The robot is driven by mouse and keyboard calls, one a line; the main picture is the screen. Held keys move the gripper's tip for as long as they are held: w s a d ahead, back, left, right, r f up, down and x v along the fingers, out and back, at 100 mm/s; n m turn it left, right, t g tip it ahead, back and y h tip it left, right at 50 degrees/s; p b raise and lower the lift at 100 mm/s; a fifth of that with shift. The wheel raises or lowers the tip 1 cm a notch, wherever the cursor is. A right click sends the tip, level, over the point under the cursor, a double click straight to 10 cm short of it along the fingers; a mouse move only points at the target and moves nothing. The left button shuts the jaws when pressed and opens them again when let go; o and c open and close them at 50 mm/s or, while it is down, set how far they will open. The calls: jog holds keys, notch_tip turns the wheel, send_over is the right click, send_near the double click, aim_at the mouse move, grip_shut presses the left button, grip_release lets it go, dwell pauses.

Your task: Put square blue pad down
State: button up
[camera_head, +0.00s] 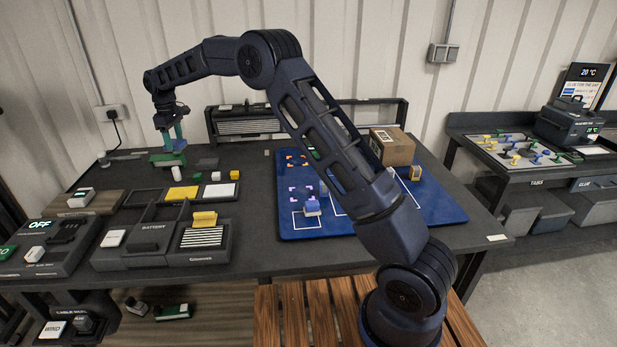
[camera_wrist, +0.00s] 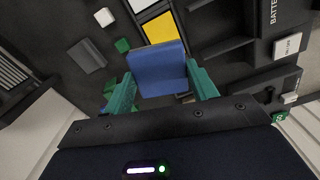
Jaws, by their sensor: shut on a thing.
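The square blue pad (camera_wrist: 158,68) is between the two teal fingers of my gripper (camera_wrist: 160,92) in the wrist view, its broad blue face toward the camera. My gripper is shut on it. In the head view my gripper (camera_head: 172,138) is at the left back of the dark table, above it. I cannot make out the pad clearly there. In the wrist view the pad covers part of a yellow pad (camera_wrist: 160,29). I cannot tell how far the blue pad is above the table.
The yellow pad (camera_head: 181,193) lies beside a white pad (camera_head: 221,190). Small cubes stand behind them, including a green cube (camera_head: 197,176) and a white cube (camera_head: 216,176). A battery station (camera_head: 150,245) is in front. A blue mat (camera_head: 330,225) and cardboard box (camera_head: 391,147) are to the right.

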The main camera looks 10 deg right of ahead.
jog(key=w+d+m, duration=0.1)
jog(key=w+d, duration=0.4)
jog(key=d, duration=0.6)
jog(key=m, duration=0.5)
send_over(309, 175)
jog(key=f, duration=1.9)
jog(key=shift+s+f, duration=0.15)
jog(key=shift+s, duration=0.05)
jog(key=shift+f, duration=0.1)
jog(key=o, duration=0.7)
jog(key=shift+o, duration=1.4)
